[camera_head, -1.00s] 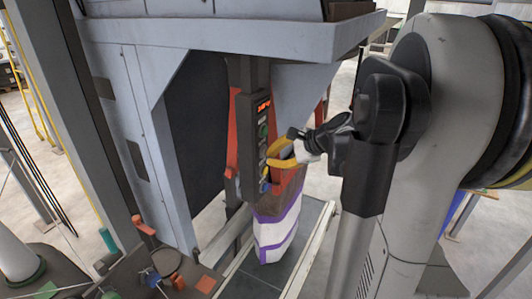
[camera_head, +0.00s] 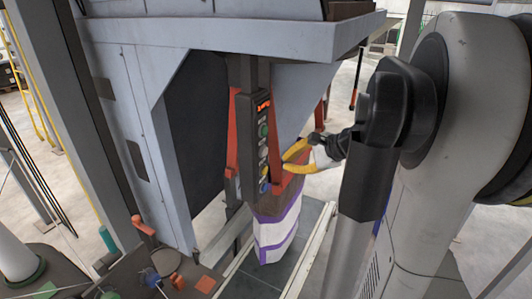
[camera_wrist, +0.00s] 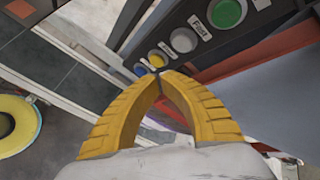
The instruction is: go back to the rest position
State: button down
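My gripper (camera_head: 284,162) shows at centre right in the head view, just right of the dark control panel (camera_head: 253,133). Its two yellow fingers meet at their tips, with nothing seen between them. In the wrist view my gripper (camera_wrist: 160,73) has its tips close in front of the panel's lower buttons in the picture; I cannot tell whether they touch. The panel has a green button (camera_wrist: 227,12), a grey-white button (camera_wrist: 183,40), a yellow button (camera_wrist: 158,58) and a blue button (camera_wrist: 140,71).
A white, purple and brown bag (camera_head: 275,233) stands below the panel on a dark conveyor (camera_head: 246,284). Orange-red parts (camera_head: 288,180) flank the panel. The grey machine frame (camera_head: 210,38) overhangs it. A bench with small parts (camera_head: 205,284) is at lower left. A yellow round thing (camera_wrist: 14,122) shows at left.

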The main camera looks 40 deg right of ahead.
jog(key=shift+s+d, duration=0.15)
jog(key=shift+s, duration=0.25)
jog(key=s+a+n+g, duration=0.1)
jog(key=a+n+g, duration=0.2)
jog(key=a+n, duration=1.1)
jog(key=s+a+f+n+h, duration=0.1)
jog(key=s+a+n, duration=0.3)
jog(key=a, duration=0.4)
jog(key=s+a+f+n+h, duration=0.1)
jog(key=s+a+n+h, duration=0.15)
jog(key=s+a, duration=0.4)
notch_tip(320, 180, down, 29)
jog(key=w+a+b, duration=0.1)
jog(key=b, duration=2.8)
jog(key=shift+w+a+f+n+y, duration=0.25)
jog(key=shift+w+n+y, duration=0.1)
jog(key=shift+w+n, duration=0.1)
